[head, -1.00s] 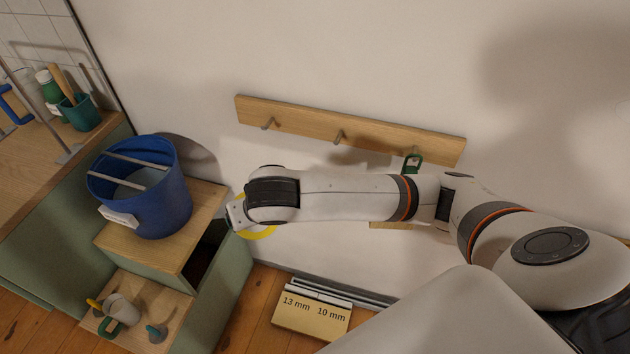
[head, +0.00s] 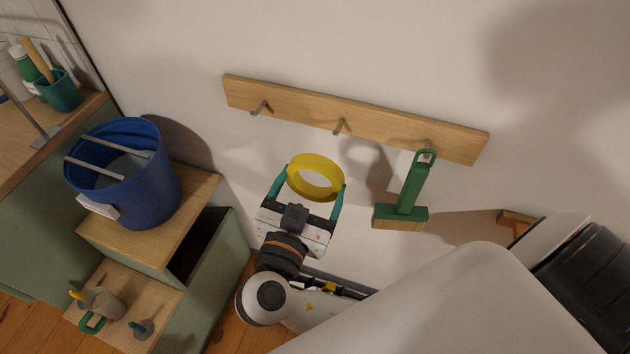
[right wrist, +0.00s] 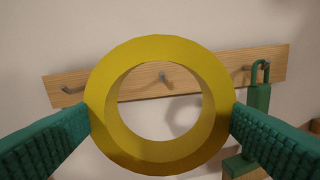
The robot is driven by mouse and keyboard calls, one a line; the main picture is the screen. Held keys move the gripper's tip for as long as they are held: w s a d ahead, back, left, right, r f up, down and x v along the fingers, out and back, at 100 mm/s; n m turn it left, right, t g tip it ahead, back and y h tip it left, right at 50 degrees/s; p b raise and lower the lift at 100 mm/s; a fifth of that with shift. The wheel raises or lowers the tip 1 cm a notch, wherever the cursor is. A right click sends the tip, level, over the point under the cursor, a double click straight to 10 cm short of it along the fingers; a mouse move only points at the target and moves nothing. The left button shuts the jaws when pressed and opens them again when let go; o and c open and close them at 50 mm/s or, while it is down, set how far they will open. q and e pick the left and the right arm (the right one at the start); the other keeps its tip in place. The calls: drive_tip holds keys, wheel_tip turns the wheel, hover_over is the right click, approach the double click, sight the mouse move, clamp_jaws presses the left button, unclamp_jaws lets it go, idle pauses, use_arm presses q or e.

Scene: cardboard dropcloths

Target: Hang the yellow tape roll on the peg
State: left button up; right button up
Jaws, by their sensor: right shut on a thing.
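The yellow tape roll (head: 316,163) is a wide ring held between the green fingers of my right gripper (head: 310,190), in front of the wall and below the peg rail. In the right wrist view the roll (right wrist: 160,52) faces the camera with its hole open, and the middle peg (right wrist: 164,77) shows through the hole's upper part. The wooden peg rail (head: 380,125) is on the wall with a left peg (head: 259,107), a middle peg (head: 340,126) and a right peg. The left and middle pegs are bare. My left gripper is not in view.
A green brush (head: 408,200) hangs on the right peg, just right of my gripper. A blue bucket (head: 150,175) stands on a wooden-topped step (head: 190,205) at left. The wall above the rail is clear.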

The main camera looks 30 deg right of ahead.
drive_tip(key=shift+d+r, duration=0.1)
drive_tip(key=shift+d, duration=0.1)
drive_tip(key=shift+p+x, duration=0.85)
drive_tip(key=shift+x, duration=5.6)
drive_tip(key=shift+s+f+b, duration=0.1)
drive_tip(key=shift+f+b, duration=1.05)
drive_tip(key=shift+f, duration=0.05)
